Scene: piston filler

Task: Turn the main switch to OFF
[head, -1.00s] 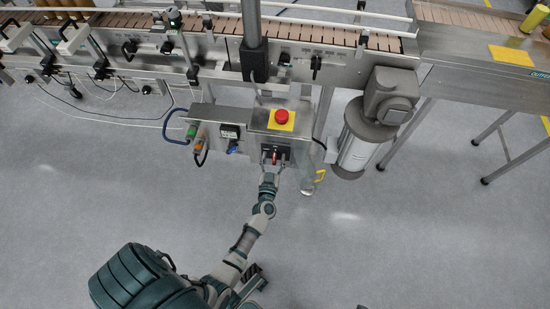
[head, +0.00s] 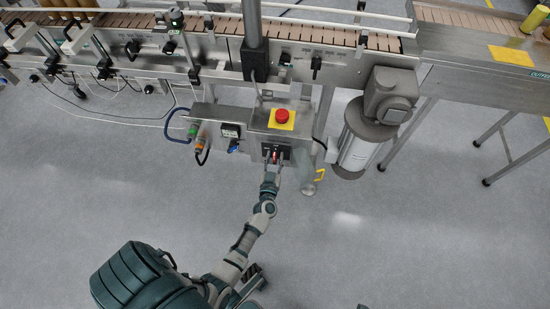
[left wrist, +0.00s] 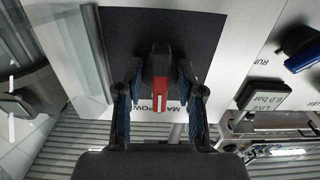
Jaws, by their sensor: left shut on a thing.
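The main switch (head: 274,154) is a dark rotary switch with a red-marked handle on the front of the steel control box, below the red emergency button. In the left wrist view the switch handle (left wrist: 160,80), black with a red stripe, points along the picture's vertical on a dark plate, above partly hidden lettering that reads like MAIN POWER. My left gripper (head: 272,163) reaches up to the switch. My right gripper is not in view.
The red emergency button (head: 282,115) on its yellow plate sits just above. A motor (head: 358,140) stands to the right. The floor in front is clear.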

